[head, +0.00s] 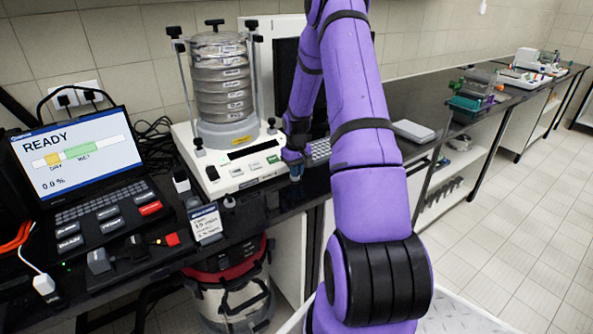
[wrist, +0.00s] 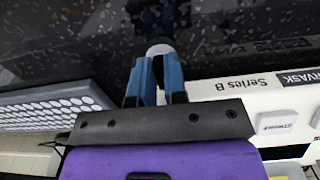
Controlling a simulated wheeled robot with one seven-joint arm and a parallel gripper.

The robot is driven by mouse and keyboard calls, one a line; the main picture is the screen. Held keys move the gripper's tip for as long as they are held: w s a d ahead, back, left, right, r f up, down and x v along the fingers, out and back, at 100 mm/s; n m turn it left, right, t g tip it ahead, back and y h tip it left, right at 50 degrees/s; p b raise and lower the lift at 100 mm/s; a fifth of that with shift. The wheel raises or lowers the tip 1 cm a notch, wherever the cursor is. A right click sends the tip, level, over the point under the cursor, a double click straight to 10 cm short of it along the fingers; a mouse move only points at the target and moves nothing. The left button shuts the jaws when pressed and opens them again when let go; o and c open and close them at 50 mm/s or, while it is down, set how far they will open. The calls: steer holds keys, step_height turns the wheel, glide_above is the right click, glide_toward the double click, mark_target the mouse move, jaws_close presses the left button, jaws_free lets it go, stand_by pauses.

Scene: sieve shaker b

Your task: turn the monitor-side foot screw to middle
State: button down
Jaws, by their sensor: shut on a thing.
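The sieve shaker (head: 224,80) stands on the dark bench, a clear-lidded stack on a white base (head: 250,178). My gripper (head: 296,172) is at the base's front right corner, on the keyboard and monitor side. In the wrist view my gripper's blue fingers (wrist: 161,78) are shut on a small round pale foot screw (wrist: 160,48) beside the white base edge. The fingers hide much of the screw, so its turn angle cannot be read. In the head view my arm and gripper hide this screw.
A laptop (head: 75,150) reading READY stands left of the shaker. A dark monitor (head: 285,78) is behind my arm. A keyboard (wrist: 55,108) lies close beside my gripper.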

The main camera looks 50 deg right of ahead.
steer(key=c, duration=1.2)
jaws_free()
steer(key=shift+o, duration=0.2)
step_height(320, 180, up, 11)
steer(key=s+a+r+n+t+h, duration=0.1)
steer(key=s+a+r, duration=0.2)
steer(key=a+r, duration=0.7)
steer(key=s+a+r+t, duration=0.1)
steer(key=s+a+r, duration=0.2)
steer(key=a+r, duration=0.8)
steer(key=s+a+r+n+t, duration=0.1)
steer(key=s+a+r, duration=0.1)
steer(key=s+a, duration=0.5)
steer(key=s+a+r+t+y, duration=0.1)
steer(key=s+a+r+t, duration=0.1)
steer(key=s+a, duration=0.5)
steer(key=s+r, duration=0.1)
steer(key=s, duration=0.4)
steer(key=shift+s+n, duration=0.4)
